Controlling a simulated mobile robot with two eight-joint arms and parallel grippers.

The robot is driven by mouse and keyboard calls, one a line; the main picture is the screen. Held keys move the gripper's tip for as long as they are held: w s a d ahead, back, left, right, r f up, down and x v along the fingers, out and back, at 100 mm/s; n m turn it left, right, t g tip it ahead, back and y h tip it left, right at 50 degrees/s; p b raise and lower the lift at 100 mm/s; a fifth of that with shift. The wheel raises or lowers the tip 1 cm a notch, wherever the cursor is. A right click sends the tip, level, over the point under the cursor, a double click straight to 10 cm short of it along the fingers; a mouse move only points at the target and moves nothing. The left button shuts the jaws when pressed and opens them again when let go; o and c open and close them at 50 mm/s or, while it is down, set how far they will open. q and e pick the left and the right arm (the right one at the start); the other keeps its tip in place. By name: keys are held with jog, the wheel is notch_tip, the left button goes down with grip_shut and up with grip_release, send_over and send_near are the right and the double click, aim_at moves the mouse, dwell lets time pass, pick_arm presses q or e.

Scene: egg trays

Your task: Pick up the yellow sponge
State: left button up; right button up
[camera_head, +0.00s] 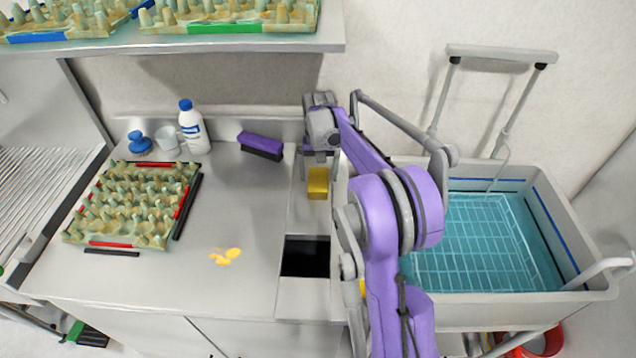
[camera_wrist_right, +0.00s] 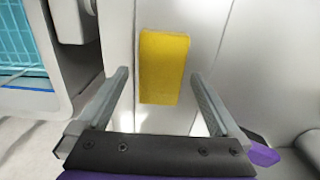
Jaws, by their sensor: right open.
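The yellow sponge (camera_head: 318,183) rests on the narrow light strip between the counter and the sink. In the right wrist view the sponge (camera_wrist_right: 163,66) stands out as a yellow block, ahead of and between the two fingers. My right gripper (camera_wrist_right: 160,85) is open and empty, with a finger to each side of the sponge's line; I see no contact. In the head view my right gripper (camera_head: 322,150) hangs at the far end of the purple arm, just behind the sponge, and its fingers are hard to make out. My left gripper is not in view.
A purple brush (camera_head: 260,146), a white bottle (camera_head: 193,128) and an egg tray (camera_head: 80,238) stand on the counter (camera_head: 150,275). A yellow spill (camera_head: 225,256) lies on it. A dark opening (camera_head: 305,256) is in front of the sponge. The sink (camera_head: 575,250) holds a blue rack.

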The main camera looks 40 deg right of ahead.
aim_at(318, 179)
jog(key=shift+w+f, duration=0.15)
jog(key=shift+f, duration=1.25)
jog(key=c, duration=1.2)
notch_tip(318, 179, up, 10)
jog(key=shift+r, duration=0.1)
jog(key=shift+c, duration=0.2)
jog(key=o, duration=0.8)
jog(key=c, duration=0.6)
jog(key=shift+c, duration=0.2)
